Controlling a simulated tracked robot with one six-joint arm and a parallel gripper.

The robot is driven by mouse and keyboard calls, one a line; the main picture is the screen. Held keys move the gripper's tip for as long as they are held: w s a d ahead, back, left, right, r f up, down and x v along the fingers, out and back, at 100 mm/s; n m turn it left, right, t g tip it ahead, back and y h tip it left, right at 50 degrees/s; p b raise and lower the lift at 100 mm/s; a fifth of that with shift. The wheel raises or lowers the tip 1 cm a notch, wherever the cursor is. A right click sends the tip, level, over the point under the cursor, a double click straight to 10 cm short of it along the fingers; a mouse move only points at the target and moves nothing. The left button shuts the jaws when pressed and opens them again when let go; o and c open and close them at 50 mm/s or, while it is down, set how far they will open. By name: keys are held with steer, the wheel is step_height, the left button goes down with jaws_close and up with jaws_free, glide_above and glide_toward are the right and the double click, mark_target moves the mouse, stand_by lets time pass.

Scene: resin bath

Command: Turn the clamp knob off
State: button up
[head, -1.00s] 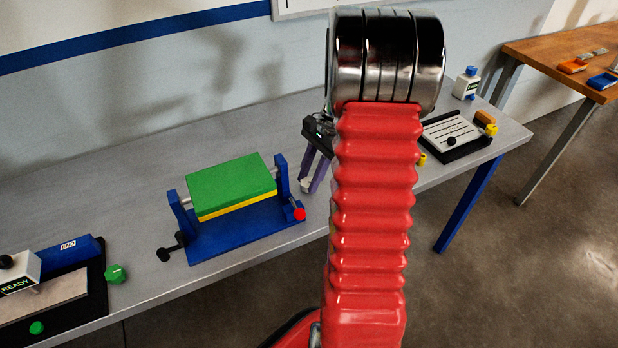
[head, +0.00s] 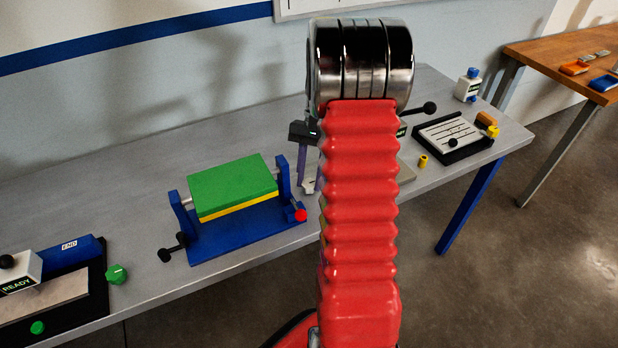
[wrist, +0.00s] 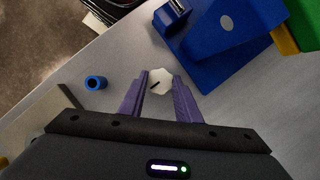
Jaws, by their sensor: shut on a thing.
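A white faceted knob (wrist: 162,75) with a dark diagonal mark stands between the tips of my gripper (wrist: 160,82) in the wrist view. The two purple fingers are closed against its sides. In the head view, the purple fingers reach down just right of a blue stand (head: 246,237) that carries a green and yellow block (head: 233,186). A small part of the white knob (head: 309,187) shows there by the fingertips. My red arm hides the area just to its right. I cannot read any label on the knob.
The blue stand is close beside the gripper, with a red knob (head: 300,215) at its front corner. A blue ring-shaped piece (wrist: 96,82) lies on the other side in the wrist view. A yellow cylinder (head: 423,161) and a black tray (head: 455,152) are at the right.

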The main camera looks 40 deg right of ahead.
steer(key=shift+w+d+r, duration=0.1)
steer(key=shift+w+d, duration=0.05)
steer(key=shift+w, duration=0.05)
steer(key=o, duration=1.1)
steer(key=shift+s, duration=0.1)
steer(key=shift+c, duration=0.2)
steer(key=v, duration=1.3)
steer(key=shift+r, duration=0.25)
